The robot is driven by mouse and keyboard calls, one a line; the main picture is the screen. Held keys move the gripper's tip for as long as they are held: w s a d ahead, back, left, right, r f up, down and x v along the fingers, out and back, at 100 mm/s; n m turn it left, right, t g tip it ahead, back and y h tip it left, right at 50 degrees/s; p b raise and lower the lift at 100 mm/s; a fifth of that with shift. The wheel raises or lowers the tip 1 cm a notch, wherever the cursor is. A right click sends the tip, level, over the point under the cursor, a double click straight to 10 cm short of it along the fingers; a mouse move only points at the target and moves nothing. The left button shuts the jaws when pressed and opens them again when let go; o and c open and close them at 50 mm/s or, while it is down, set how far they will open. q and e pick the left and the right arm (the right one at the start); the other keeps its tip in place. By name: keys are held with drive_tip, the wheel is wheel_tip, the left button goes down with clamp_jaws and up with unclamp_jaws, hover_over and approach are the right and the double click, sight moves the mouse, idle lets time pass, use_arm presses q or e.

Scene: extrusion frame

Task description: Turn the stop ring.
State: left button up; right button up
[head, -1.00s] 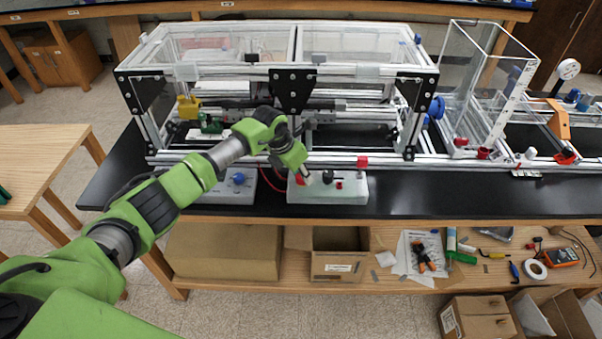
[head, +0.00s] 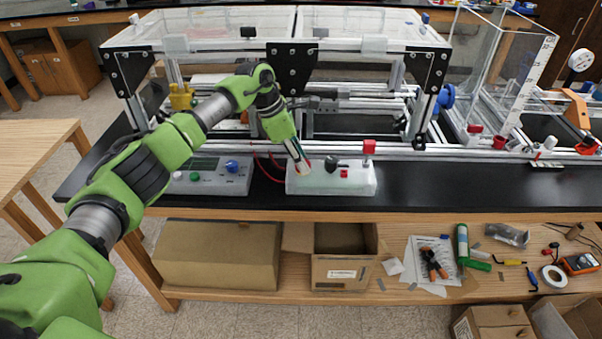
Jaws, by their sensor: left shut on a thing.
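My left gripper (head: 301,166) reaches down from the left onto the left end of the white box (head: 315,184) on the black bench top. It is shut on a small part there, which I take to be the stop ring. The fingers hide most of it, and only a trace of red shows beside them, so its turn cannot be read. My right gripper is not in view.
A grey control box (head: 212,177) with a blue knob stands to the left, with a red cable between the boxes. The extrusion frame (head: 400,152) rises close behind. The bench top (head: 450,190) is clear to the right.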

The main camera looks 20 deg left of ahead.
use_arm(q)
drive_tip(key=shift+w+f+m+g+b, duration=0.1)
drive_tip(key=shift+m+g+b, duration=0.5)
drive_tip(key=shift+m+b, duration=0.95)
drive_tip(key=o, duration=1.1)
drive_tip(key=shift+a, duration=0.1)
drive_tip(key=v, duration=1.2)
drive_tip(key=shift+f, duration=0.1)
